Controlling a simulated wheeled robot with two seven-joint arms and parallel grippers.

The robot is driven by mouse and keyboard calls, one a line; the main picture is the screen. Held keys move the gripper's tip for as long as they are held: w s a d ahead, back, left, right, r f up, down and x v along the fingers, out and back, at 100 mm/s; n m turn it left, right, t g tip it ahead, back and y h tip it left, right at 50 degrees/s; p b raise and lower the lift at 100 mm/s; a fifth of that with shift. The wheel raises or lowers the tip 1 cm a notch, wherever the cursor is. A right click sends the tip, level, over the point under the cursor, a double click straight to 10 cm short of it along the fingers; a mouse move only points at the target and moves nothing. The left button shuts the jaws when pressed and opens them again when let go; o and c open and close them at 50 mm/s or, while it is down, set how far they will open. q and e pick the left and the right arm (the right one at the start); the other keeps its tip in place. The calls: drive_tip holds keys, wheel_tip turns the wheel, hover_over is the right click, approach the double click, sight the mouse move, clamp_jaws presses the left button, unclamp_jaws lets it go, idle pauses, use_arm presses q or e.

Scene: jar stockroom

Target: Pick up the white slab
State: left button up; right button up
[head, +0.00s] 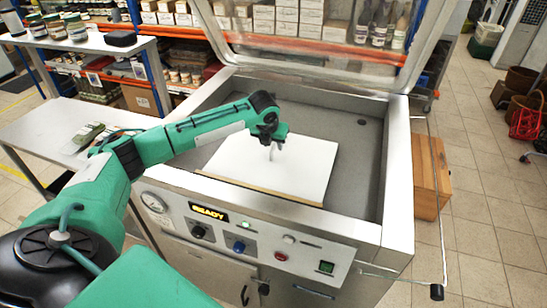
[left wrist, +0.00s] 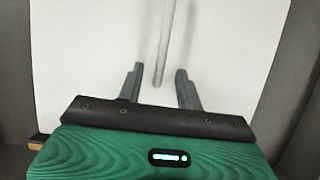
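The white slab (head: 275,168) lies flat inside the open grey chamber of a machine, with a tan strip along its front edge. It fills most of the left wrist view (left wrist: 85,60). My left gripper (head: 274,152) is over the middle of the slab, pointing down. In the left wrist view its two fingers (left wrist: 160,88) are apart, and a thin grey rod-like shape (left wrist: 164,45) shows between and beyond them. I cannot tell whether the fingers touch the slab or the rod. My right gripper is not in view.
The chamber's grey rim (head: 397,165) surrounds the slab, and its clear lid (head: 320,45) is raised behind. The front panel has a lit READY display (head: 208,212). A grey side table (head: 70,130) is at left; a wooden box (head: 430,175) stands at right.

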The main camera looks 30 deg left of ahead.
sight(274, 146)
use_arm(q)
drive_tip(key=shift+x, duration=1.55)
drive_tip(key=shift+s, duration=0.1)
clamp_jaws()
drive_tip(key=shift+r, duration=0.1)
drive_tip(key=shift+r, duration=0.15)
